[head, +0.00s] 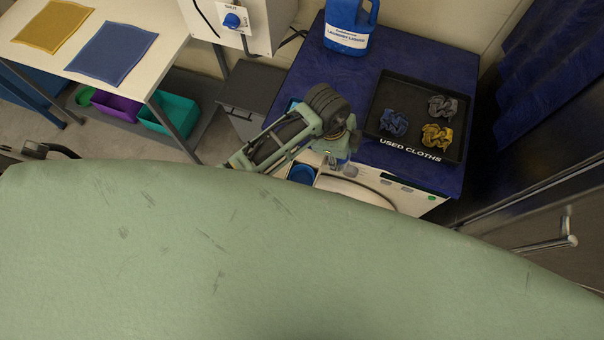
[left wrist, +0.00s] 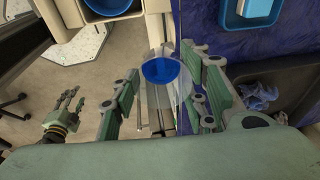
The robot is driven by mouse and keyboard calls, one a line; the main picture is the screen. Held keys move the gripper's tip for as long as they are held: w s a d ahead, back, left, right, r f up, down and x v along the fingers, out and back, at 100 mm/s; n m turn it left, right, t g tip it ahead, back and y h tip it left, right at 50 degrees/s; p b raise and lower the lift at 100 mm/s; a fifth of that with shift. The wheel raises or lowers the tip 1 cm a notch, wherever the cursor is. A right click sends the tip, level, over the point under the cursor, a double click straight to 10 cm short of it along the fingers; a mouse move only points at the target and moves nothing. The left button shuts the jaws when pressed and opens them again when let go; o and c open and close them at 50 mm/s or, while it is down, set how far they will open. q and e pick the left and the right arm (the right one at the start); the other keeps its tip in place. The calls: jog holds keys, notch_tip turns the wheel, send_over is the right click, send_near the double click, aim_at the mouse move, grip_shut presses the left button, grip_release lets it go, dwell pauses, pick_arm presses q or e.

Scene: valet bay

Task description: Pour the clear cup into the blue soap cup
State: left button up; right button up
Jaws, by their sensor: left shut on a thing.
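My left gripper (head: 343,150) is above the front edge of the washer, and the left wrist view shows its fingers (left wrist: 165,98) closed on the sides of the clear cup (left wrist: 172,98). The clear cup holds blue liquid (left wrist: 160,70). In the head view the cup is mostly hidden by the gripper. The blue soap cup (head: 302,173) sits in the pulled-out drawer, just left of and below the gripper. It also shows at the top of the left wrist view (left wrist: 108,5), apart from the clear cup. My right gripper (left wrist: 66,103) shows small in the left wrist view, empty, its fingers apart.
A black used-cloths tray (head: 453,153) with crumpled cloths lies on the blue washer top (head: 307,70), right of my gripper. A laundry liquid jug (head: 347,42) stands behind. A bench (head: 90,52) with two flat cloths is at left. A metal door (head: 545,190) is at right.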

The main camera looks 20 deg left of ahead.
pick_arm(q)
jog(key=shift+s+a+t+h, duration=0.3)
jog(key=shift+s+a+h, duration=0.15)
jog(key=shift+h, duration=0.25)
jog(key=a+f+h, duration=0.1)
jog(key=s+a+f+t+h, duration=0.1)
jog(key=a+f+h, duration=0.1)
jog(key=shift+s+a+f+t, duration=0.2)
jog(key=shift+s+a+t, duration=0.1)
jog(key=shift+t, duration=0.1)
jog(key=h, duration=0.1)
jog(key=f+t+h, duration=0.1)
jog(key=h, duration=0.1)
jog(key=shift+s+a, duration=0.15)
jog(key=shift+a, duration=0.15)
